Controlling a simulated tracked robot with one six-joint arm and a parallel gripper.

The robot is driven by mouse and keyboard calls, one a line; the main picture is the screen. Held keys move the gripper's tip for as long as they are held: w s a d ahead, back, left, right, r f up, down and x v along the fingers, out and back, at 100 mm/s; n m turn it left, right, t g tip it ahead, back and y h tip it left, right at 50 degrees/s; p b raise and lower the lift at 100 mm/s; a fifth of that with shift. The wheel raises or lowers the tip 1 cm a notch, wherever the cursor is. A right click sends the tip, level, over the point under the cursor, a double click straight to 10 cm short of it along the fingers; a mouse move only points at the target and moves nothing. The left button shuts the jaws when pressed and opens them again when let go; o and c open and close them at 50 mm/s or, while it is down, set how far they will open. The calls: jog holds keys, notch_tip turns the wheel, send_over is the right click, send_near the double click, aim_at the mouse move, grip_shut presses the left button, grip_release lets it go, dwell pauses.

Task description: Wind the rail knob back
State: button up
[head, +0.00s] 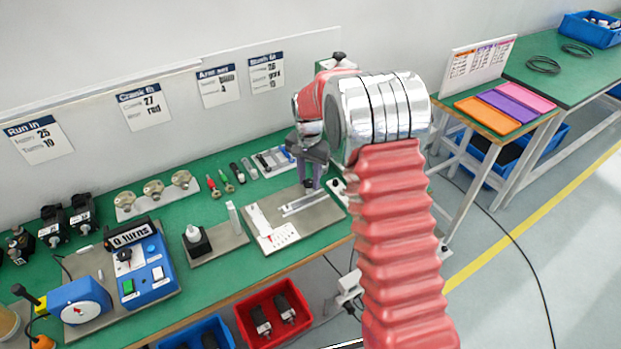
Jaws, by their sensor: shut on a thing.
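A grey plate (325,218) lies on the green bench near its front edge, left of my arm, with a slim silver rail (305,203) and a white printed scale (273,229) on it. My gripper (311,184) points down at the far right end of the rail. It is shut on a small dark knob (309,183), which mostly hides between the fingers. I cannot tell from here how the knob is turned.
Left on the bench stand a blue control box (143,270) reading "0 turns", a blue dial unit (80,303) and a black block with a white top (196,240). Screwdrivers (227,185) lie behind. Red (273,317) and blue bins sit below the front edge.

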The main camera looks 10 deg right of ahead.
aim_at(308, 181)
jog(key=shift+a, duration=0.25)
jog(key=o, duration=1)
jog(key=shift+d, duration=0.15)
jog(key=shift+o, duration=0.2)
jog(key=shift+r, duration=0.1)
notch_tip(308, 181, up, 14)
jog(key=shift+f, duration=0.2)
